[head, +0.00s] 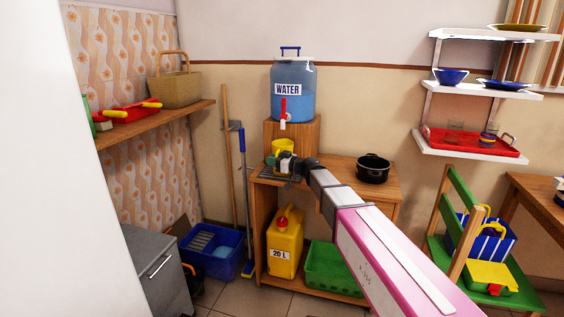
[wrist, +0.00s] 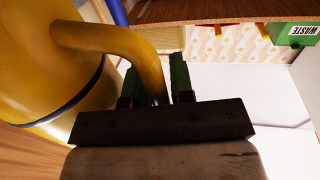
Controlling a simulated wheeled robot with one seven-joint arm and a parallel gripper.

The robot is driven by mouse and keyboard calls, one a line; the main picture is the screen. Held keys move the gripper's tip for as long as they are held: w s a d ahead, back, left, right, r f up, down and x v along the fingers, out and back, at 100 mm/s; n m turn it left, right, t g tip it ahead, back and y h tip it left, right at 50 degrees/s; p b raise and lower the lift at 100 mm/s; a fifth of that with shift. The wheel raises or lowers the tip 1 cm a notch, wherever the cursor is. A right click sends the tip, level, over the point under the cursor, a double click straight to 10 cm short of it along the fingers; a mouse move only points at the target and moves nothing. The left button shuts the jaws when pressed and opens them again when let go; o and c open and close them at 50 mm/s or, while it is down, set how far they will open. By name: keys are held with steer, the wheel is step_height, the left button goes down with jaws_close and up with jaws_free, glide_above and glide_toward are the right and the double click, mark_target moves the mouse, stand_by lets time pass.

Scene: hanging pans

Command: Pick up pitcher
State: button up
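The yellow pitcher (head: 282,147) is at the small wooden table, below the spout of the water dispenser, partly hidden behind my gripper (head: 287,166). In the wrist view the pitcher (wrist: 45,55) fills the upper left, with a dark blue band around its body. Its curved handle (wrist: 130,48) runs down between the two green fingers of my gripper (wrist: 155,80). The fingers stand close on either side of the handle, so the gripper looks shut on it. I cannot tell whether the pitcher's base touches the table.
The blue water dispenser (head: 292,92) stands on a wooden box (head: 304,132). A black pot (head: 373,168) sits on the table (head: 340,165) at right. A yellow jerrycan (head: 285,243) and green crate (head: 333,270) are below. A broom and mop (head: 244,190) lean at left.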

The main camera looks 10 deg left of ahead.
jaws_close()
